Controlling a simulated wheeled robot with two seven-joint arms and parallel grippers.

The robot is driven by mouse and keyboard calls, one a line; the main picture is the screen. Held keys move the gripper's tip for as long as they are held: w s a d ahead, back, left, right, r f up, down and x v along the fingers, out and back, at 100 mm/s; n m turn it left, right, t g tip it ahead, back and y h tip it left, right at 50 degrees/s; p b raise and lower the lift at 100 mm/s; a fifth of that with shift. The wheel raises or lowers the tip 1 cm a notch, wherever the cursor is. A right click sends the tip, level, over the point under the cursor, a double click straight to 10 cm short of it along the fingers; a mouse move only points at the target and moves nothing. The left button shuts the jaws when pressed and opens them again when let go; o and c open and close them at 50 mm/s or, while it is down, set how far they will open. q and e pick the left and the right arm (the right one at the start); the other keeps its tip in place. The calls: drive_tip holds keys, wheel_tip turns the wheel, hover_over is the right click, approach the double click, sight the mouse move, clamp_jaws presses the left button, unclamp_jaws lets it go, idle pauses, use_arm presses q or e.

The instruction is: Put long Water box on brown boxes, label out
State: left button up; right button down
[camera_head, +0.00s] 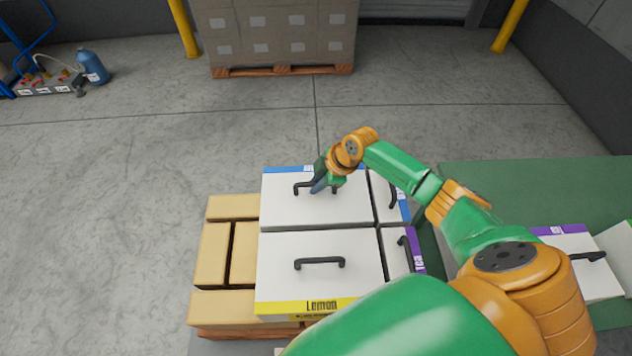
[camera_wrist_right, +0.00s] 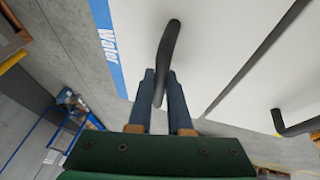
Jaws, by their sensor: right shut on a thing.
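The long Water box (camera_head: 285,212) is white with a black handle and lies at the far left of a group of white boxes over the brown boxes (camera_head: 213,255). Its blue label strip, which reads "Water" in the right wrist view (camera_wrist_right: 107,45), is on the far side, facing outward. My right gripper (camera_head: 321,185) is shut on the box's handle, which shows between its fingers in the right wrist view (camera_wrist_right: 168,55). The box looks level, close beside the Lemon box; its underside is hidden, so I cannot tell if it touches the brown boxes. My left gripper is not in view.
A long Lemon box (camera_head: 285,280) lies nearer. Smaller boxes with blue (camera_head: 381,203) and purple (camera_head: 394,250) labels lie to the right. A green surface (camera_head: 500,180) at right holds more white boxes (camera_head: 570,245). A loaded pallet (camera_head: 280,70) stands behind; floor between is clear.

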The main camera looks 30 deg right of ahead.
drive_tip(key=shift+w+f, duration=0.1)
drive_tip(key=shift+f, duration=0.1)
idle(0.5)
drive_tip(key=c, duration=0.8)
unclamp_jaws()
drive_tip(key=shift+c, duration=0.2)
drive_tip(key=shift+o, duration=0.4)
drive_tip(key=shift+s+a, duration=0.1)
drive_tip(key=shift+s, duration=0.1)
